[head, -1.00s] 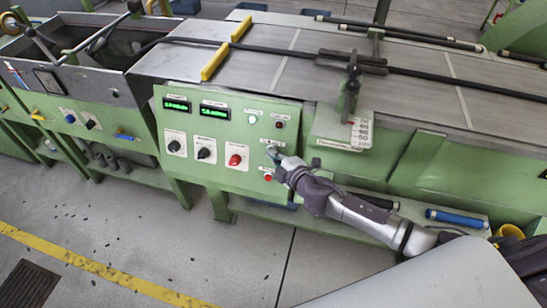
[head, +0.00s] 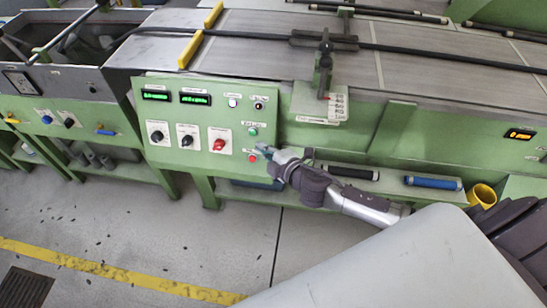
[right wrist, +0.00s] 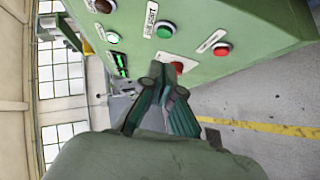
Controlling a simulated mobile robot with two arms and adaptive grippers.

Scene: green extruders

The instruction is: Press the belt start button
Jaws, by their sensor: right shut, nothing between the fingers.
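The green belt start button (head: 252,131) is on the right side of the control panel (head: 185,160), with a small label by it. In the right wrist view the green button (right wrist: 165,29) is uncovered, beside a label ending in "START". My right gripper (head: 262,148) is shut and empty. Its tips are just below and right of the green button in the head view, near the red button (head: 252,158). In the right wrist view the closed fingers (right wrist: 165,82) appear apart from the green button. My left gripper is not in view.
The panel also has a white button (head: 232,102), a dark red button (head: 258,105), a red knob (head: 220,139) and two black knobs. The conveyor (head: 270,52) runs above. A blue roller (head: 433,183) and a yellow cup (head: 482,195) are at right.

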